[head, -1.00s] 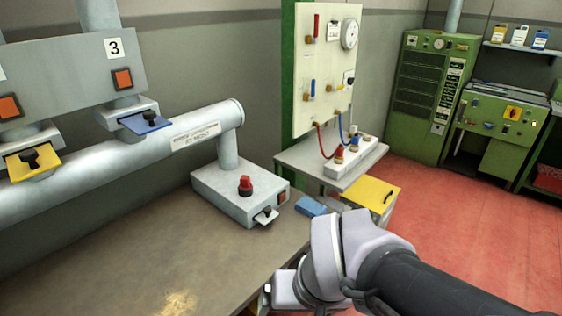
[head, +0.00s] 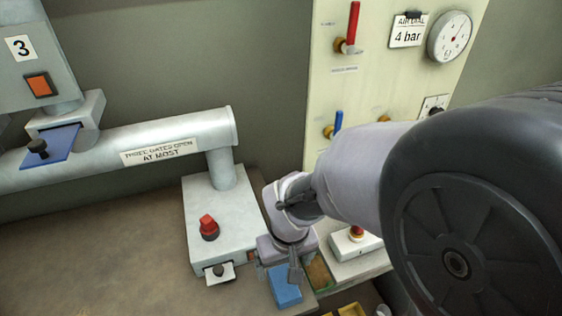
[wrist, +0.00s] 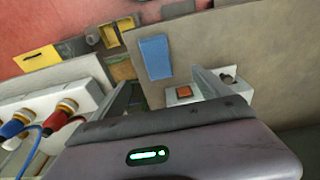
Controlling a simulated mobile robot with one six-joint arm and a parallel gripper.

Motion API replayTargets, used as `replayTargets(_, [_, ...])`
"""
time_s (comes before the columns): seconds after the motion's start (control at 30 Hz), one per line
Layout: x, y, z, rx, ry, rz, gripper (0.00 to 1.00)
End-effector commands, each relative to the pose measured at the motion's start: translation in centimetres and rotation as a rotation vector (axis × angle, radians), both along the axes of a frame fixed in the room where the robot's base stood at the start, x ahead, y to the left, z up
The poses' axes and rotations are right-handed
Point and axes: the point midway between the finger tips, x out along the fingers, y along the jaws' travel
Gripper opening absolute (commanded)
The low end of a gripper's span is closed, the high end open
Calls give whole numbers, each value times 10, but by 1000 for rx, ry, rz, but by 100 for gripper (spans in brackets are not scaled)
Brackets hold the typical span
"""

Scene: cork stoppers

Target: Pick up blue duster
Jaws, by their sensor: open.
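The blue duster (head: 286,291) is a small flat block lying near the right end of the brown workbench in the head view. It also shows in the wrist view (wrist: 156,58), beyond and between the two fingers. My gripper (head: 278,272) is above the duster's far end in the head view, pointing down, with its fingers apart. In the wrist view my gripper (wrist: 162,88) is open and empty. The duster appears to lie past the fingertips; I cannot tell how large the gap is.
A grey box with a red knob (head: 209,228) stands just left of my gripper. A white unit (head: 354,244) with a red-topped fitting sits to the right, below the upright panel (head: 330,90). The workbench (head: 110,265) is bare at the left.

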Motion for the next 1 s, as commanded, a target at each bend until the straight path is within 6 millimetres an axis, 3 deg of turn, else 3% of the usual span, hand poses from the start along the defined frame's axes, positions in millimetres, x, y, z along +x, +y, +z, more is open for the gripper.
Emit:
replayTargets(0.03, [1, 0, -24, -2, 5, 0, 87])
replayTargets(0.2, [7, 1, -70, -1, 4, -1, 87])
replayTargets(0.47, [12, 0, -96, 0, 1, -1, 87])
replayTargets(0.67, [19, -4, -135, 0, 2, -1, 87])
replayTargets(0.9, [20, -3, -136, 1, -1, -1, 85])
replayTargets(1.0, [20, -3, -136, 1, -1, -1, 66])
